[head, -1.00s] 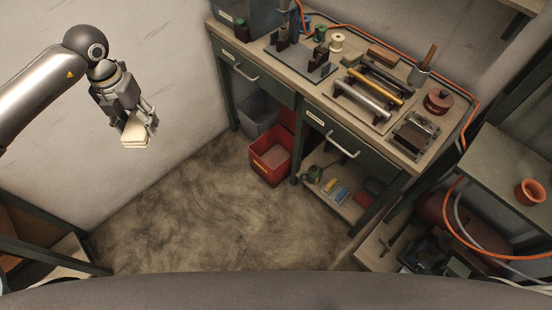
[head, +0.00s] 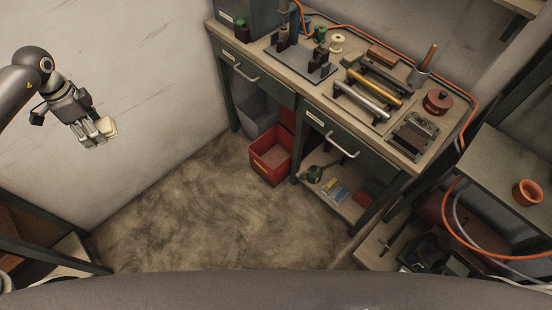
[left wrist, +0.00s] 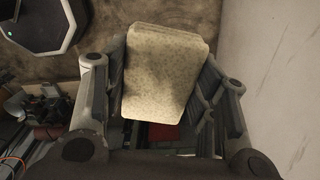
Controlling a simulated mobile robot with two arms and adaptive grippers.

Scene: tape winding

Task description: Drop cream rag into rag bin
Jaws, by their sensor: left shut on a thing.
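The cream rag (head: 108,127) is a small folded pad held in my left gripper (head: 101,132), in the air at the left of the head view, in front of the pale wall. In the left wrist view the speckled rag (left wrist: 160,65) sits between the two fingers of my left gripper (left wrist: 160,88), which is shut on it. An open red bin (head: 270,165) with a yellow label stands on the floor under the bench, well to the right of the rag and apart from it. A grey bin (head: 259,115) stands behind it. My right gripper is out of view.
The floor (head: 200,210) in front is clear. Orange hoses hang at the right.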

